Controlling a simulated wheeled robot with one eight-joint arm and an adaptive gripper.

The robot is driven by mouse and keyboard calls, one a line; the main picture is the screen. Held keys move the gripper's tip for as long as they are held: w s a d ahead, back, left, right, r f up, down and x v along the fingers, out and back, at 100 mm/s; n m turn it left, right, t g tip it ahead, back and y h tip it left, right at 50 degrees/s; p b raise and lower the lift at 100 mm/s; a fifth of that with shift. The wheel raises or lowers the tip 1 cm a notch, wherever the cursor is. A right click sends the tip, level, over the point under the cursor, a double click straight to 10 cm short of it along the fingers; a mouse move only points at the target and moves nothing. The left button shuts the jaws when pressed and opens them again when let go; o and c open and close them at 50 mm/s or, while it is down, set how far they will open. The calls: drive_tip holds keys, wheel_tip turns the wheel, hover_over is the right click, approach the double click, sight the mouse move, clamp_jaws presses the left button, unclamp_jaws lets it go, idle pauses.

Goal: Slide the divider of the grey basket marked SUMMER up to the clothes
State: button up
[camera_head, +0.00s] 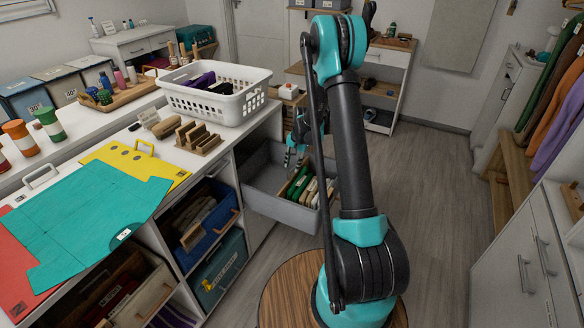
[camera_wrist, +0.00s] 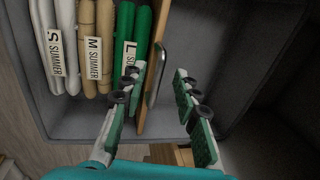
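The grey basket (camera_head: 255,200) is pulled out of the cabinet, and its wall also shows in the wrist view (camera_wrist: 255,75). Folded clothes with SUMMER tags stand in its left part in the wrist view: white S (camera_wrist: 52,45), tan M (camera_wrist: 95,45) and green L (camera_wrist: 133,35). The wooden divider (camera_wrist: 149,105) with a metal handle (camera_wrist: 154,75) stands just right of the green clothes; whether they touch is unclear. My gripper (camera_wrist: 157,78) is open, with one finger on each side of the divider. In the head view my gripper (camera_head: 294,157) is over the basket.
The basket is empty right of the divider in the wrist view. A white laundry basket (camera_head: 245,92) stands on the counter above. Cubbies with a blue bin (camera_head: 213,238) and a teal bin (camera_head: 222,270) lie left. Floor (camera_head: 430,190) is clear to the right.

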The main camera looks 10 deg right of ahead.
wheel_tip(320, 180, up, 10)
drive_tip(key=s+d, duration=0.1)
drive_tip(key=shift+d, duration=0.3)
drive_tip(key=shift+s, duration=0.1)
